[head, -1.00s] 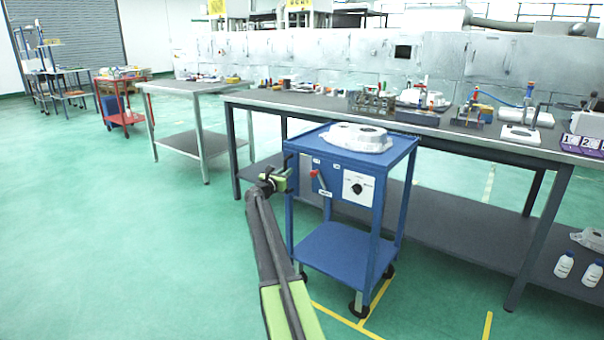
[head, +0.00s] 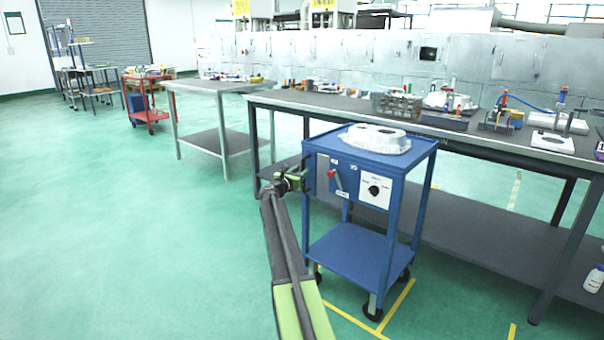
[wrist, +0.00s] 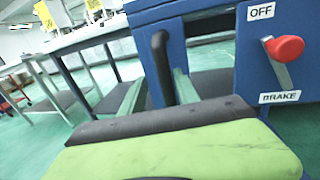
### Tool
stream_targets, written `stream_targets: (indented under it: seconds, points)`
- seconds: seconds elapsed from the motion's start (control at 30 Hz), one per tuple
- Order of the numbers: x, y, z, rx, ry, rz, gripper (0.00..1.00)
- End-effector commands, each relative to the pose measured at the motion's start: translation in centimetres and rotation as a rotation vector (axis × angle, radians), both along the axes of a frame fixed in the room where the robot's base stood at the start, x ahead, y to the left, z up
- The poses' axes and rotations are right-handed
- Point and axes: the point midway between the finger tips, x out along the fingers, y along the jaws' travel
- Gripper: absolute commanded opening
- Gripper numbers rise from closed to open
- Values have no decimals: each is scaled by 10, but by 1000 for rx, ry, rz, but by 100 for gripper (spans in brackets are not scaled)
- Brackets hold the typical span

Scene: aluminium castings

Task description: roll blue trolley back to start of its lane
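The blue trolley (head: 365,255) stands upright on its castors in front of the long workbench, with a silver casting (head: 375,139) on its top. Its front panel bears a dial and a red-knobbed brake lever (head: 336,178). In the wrist view the red knob (wrist: 286,48) is beside the OFF label, above the BRAKE label. My gripper (head: 292,181) is at the trolley's left side. The exact finger contact is partly hidden.
The long workbench (head: 470,133) with tools runs close behind the trolley. A grey table (head: 222,88) and a red cart (head: 150,115) stand farther left. Yellow floor lines (head: 398,306) show by the trolley's right castors. The green floor at left is open.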

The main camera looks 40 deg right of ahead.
Motion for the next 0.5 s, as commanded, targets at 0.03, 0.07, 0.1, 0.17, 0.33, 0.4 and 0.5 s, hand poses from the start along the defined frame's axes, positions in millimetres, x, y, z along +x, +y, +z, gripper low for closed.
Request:
stream_targets:
  seconds: [0.03,0.07,0.1,0.17,0.33,0.4,0.5]
  points:
    - [-2,-2,0,0,0,-3,38]
    - [-2,-3,0,0,0,-4,38]
    - [-3,-3,0,0,0,-5,38]
    - [-4,-3,0,1,-1,-6,38]
    - [-13,16,0,1,-1,-6,38]
    - [-20,33,0,1,-1,-6,38]
    - [-31,60,0,1,-1,-5,38]
